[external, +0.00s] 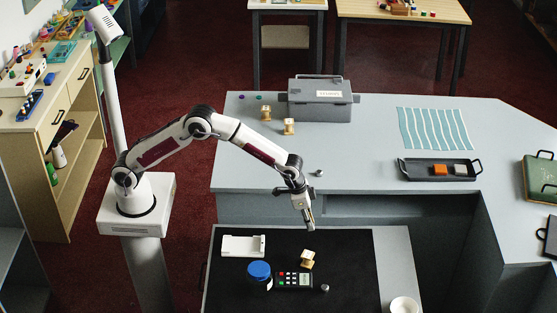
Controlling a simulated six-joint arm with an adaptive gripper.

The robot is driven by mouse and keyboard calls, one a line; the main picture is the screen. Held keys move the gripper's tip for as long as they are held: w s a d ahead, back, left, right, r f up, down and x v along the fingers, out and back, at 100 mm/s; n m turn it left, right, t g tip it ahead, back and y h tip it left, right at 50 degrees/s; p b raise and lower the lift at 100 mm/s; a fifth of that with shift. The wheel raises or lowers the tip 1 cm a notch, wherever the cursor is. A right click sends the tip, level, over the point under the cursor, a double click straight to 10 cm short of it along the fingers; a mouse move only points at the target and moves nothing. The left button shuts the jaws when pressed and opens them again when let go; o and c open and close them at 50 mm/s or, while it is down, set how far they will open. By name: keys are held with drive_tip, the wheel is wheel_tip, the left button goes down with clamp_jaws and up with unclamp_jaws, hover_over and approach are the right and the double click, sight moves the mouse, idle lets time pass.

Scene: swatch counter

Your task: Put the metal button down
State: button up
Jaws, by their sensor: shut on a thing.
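My gripper (310,223) points down above the black mat (350,262) on the lower surface, near its back edge. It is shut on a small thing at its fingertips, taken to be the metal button. The fingers hide most of it, and its shape is too small to make out. A brass spool-like piece (307,259) stands on the mat below my gripper, apart from it.
On the mat are a white holder (243,245), a blue-lidded jar (259,272), a black keypad (294,281) and a small grey metal piece (325,288). A white cup (404,305) stands at right. The mat's right part is clear. The grey counter (370,135) rises behind.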

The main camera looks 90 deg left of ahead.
drive_tip(key=m, duration=0.2)
approach(333, 255)
drive_tip(key=shift+s+a+f+h, duration=0.15)
drive_tip(key=shift+s+a+f, duration=0.15)
drive_tip(key=shift+a, duration=0.3)
drive_tip(key=shift+s+a+f+h, duration=0.15)
drive_tip(key=shift+a+f, duration=0.15)
drive_tip(key=shift+a, duration=0.35)
drive_tip(key=shift+w+d+f+m, duration=0.1)
drive_tip(key=shift+w+d+m, duration=0.3)
drive_tip(key=shift+w, duration=0.2)
drive_tip(key=shift+w+d+r+m+h, duration=0.2)
drive_tip(key=shift+w+d+m+h, duration=0.1)
drive_tip(key=shift+w+d+m, duration=0.25)
drive_tip(key=shift+a+f, duration=0.1)
drive_tip(key=shift+f, duration=2.4)
drive_tip(key=shift+f, duration=0.1)
drive_tip(key=o, duration=0.8)
drive_tip(key=shift+c, duration=0.2)
